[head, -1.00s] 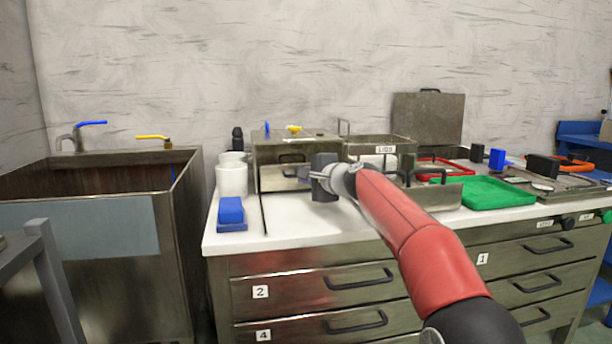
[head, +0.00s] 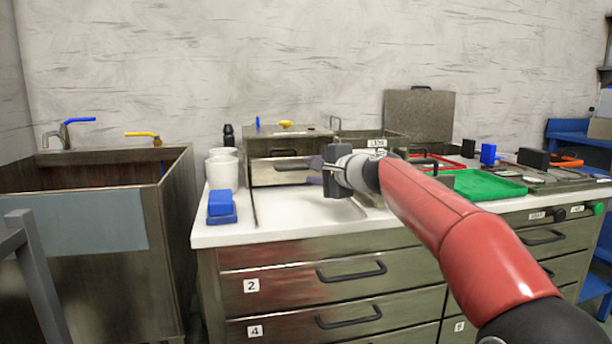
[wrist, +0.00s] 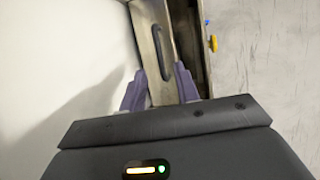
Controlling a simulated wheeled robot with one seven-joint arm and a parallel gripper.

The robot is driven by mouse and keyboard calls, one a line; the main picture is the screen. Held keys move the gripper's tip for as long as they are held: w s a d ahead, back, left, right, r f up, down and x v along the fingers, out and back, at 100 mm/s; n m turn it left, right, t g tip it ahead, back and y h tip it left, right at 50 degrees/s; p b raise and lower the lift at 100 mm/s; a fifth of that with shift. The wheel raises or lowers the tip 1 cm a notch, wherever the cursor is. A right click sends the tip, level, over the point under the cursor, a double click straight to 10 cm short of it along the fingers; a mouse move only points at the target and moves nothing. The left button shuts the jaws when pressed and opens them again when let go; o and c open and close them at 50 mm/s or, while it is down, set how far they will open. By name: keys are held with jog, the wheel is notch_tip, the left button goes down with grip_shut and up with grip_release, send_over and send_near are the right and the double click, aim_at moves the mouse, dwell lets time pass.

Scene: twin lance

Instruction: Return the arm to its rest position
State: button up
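My red arm (head: 440,215) reaches from the lower right over the white counter. My gripper (head: 316,164) is in front of the steel box (head: 270,147) with a front handle, above the counter top. A dark bar handle (wrist: 161,52) on a steel front lies beyond the fingertips. Whether a finger touches the steel front cannot be told.
White cups (head: 222,170) and a blue block (head: 220,203) stand on the counter's left. Drawers with handles (head: 350,272) are below. A sink (head: 95,215) is at the left.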

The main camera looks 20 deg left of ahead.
jog(key=shift+s+d, duration=0.1)
jog(key=shift+d, duration=0.05)
jog(key=shift+s+d+r, duration=0.1)
jog(key=shift+s+d, duration=0.05)
jog(key=s+d+f+n+g+h+p, duration=0.1)
jog(key=s+d+f+n+h, duration=0.1)
jog(key=s+d+f+h, duration=0.2)
jog(key=s+d+f+n+g+h+p, duration=0.1)
jog(key=s+d+f, duration=0.8)
jog(key=s+d, duration=1.1)
jog(key=s+d+f+n+g+h+p, duration=0.1)
jog(key=s+d+f+n+h, duration=0.4)
jog(key=s+d, duration=0.8)
notch_tip(320, 180, down, 3)
jog(key=s+h+p, duration=0.1)
jog(key=s+h, duration=0.1)
jog(key=h, duration=0.1)
jog(key=shift+r+g+p, duration=0.2)
jog(key=shift+g+p, duration=0.15)
jog(key=shift+g, duration=0.05)
